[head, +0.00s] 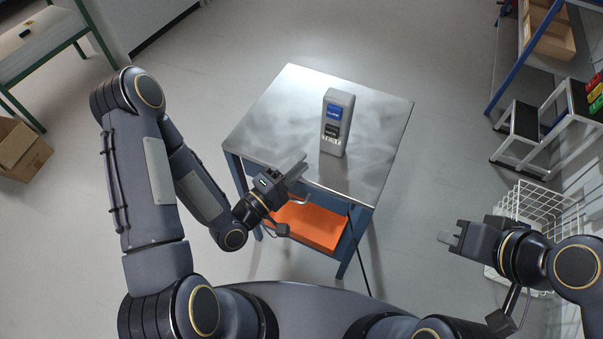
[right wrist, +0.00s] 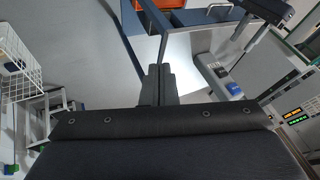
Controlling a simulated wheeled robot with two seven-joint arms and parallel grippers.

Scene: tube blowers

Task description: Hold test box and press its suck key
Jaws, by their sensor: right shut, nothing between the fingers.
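The test box (head: 337,122) is a grey upright case standing on the metal-topped table (head: 268,120) in the head view. It has a blue panel above, a dark panel below and a "TEST" label at its foot; the small lettering on the panels is too small to read. My left gripper (head: 304,182) is open and empty over the table's near left edge, apart from the box, to its lower left. My right gripper (head: 446,238) is shut and empty, well right of the table. Its closed fingertips show in the right wrist view (right wrist: 158,72).
An orange bin (head: 308,224) sits on the shelf under the table top. A white wire basket (head: 540,212) stands near my right gripper, with a step stool (head: 520,135) behind it. A cardboard box (head: 20,150) lies at the far left. The table top around the test box is clear.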

